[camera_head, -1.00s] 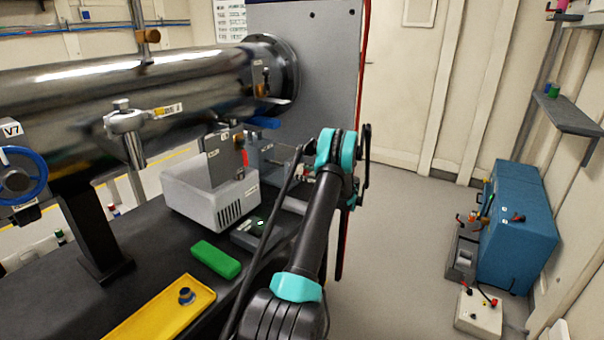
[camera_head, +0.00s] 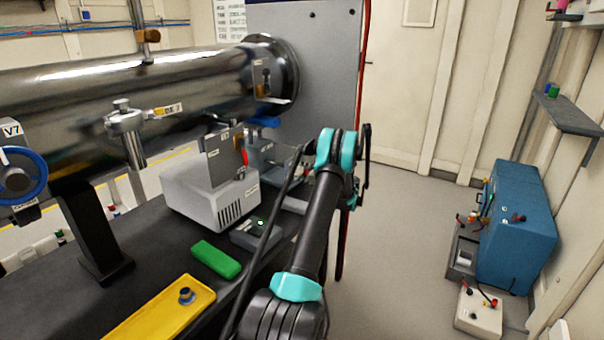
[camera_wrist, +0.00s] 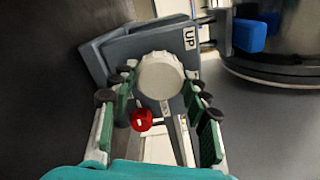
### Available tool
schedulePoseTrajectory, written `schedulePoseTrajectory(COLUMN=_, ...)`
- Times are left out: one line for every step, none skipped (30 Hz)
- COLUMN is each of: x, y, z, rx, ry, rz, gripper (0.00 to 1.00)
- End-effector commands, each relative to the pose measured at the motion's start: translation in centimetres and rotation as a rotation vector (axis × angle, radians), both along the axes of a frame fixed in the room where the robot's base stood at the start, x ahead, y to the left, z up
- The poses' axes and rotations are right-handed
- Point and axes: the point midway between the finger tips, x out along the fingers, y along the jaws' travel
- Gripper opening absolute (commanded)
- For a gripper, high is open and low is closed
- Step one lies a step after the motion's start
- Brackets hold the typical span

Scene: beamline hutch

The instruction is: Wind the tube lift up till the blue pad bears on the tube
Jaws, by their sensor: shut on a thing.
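The tube lift is a grey block with a label reading UP (camera_wrist: 190,38) and a round white knob (camera_wrist: 160,76) on its near face. My gripper (camera_wrist: 161,88) has its fingers on both sides of the knob and is shut on it. The blue pad (camera_wrist: 250,36) shows in the wrist view right beside the dark edge of the tube (camera_wrist: 272,78). In the head view, the blue pad (camera_head: 264,122) sits under the right end of the shiny steel tube (camera_head: 180,85). I cannot tell whether pad and tube touch. My arm hides the gripper and knob in the head view.
A red ball-shaped knob (camera_wrist: 141,120) is close to my left fingers. On the dark bench are a pale grey box (camera_head: 205,195), a green block (camera_head: 216,259) and a yellow tray (camera_head: 150,318).

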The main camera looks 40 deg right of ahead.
Motion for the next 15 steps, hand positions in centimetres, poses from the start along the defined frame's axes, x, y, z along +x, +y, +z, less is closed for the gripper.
schedulePoseTrajectory(x=-0.10, y=0.00, z=-0.07, rx=-0.017, ry=-0.005, rz=0.001, gripper=0.17)
schedulePoseTrajectory(x=-0.10, y=0.00, z=-0.08, rx=-0.026, ry=-0.009, rz=0.001, gripper=0.17)
schedulePoseTrajectory(x=-0.10, y=-0.01, z=-0.09, rx=-0.037, ry=-0.013, rz=0.001, gripper=0.17)
schedulePoseTrajectory(x=-0.11, y=0.00, z=-0.08, rx=-0.043, ry=-0.016, rz=0.001, gripper=0.17)
schedulePoseTrajectory(x=-0.11, y=0.00, z=-0.08, rx=-0.049, ry=-0.018, rz=0.001, gripper=0.17)
schedulePoseTrajectory(x=-0.11, y=0.00, z=-0.09, rx=-0.055, ry=-0.021, rz=0.001, gripper=0.17)
schedulePoseTrajectory(x=-0.11, y=0.00, z=-0.09, rx=-0.059, ry=-0.022, rz=0.001, gripper=0.17)
schedulePoseTrajectory(x=-0.11, y=0.00, z=-0.09, rx=-0.063, ry=-0.024, rz=0.001, gripper=0.17)
schedulePoseTrajectory(x=-0.11, y=0.00, z=-0.09, rx=-0.066, ry=-0.025, rz=0.001, gripper=0.17)
schedulePoseTrajectory(x=-0.11, y=0.00, z=-0.10, rx=-0.068, ry=-0.026, rz=0.001, gripper=0.17)
schedulePoseTrajectory(x=-0.11, y=0.00, z=-0.10, rx=-0.069, ry=-0.027, rz=0.001, gripper=0.17)
schedulePoseTrajectory(x=-0.11, y=0.00, z=-0.10, rx=-0.070, ry=-0.027, rz=0.001, gripper=0.17)
schedulePoseTrajectory(x=-0.11, y=0.00, z=-0.10, rx=-0.071, ry=-0.027, rz=0.001, gripper=0.17)
schedulePoseTrajectory(x=-0.11, y=0.00, z=-0.10, rx=-0.071, ry=-0.027, rz=0.001, gripper=0.17)
schedulePoseTrajectory(x=-0.12, y=0.00, z=-0.11, rx=-0.071, ry=-0.027, rz=0.001, gripper=0.17)
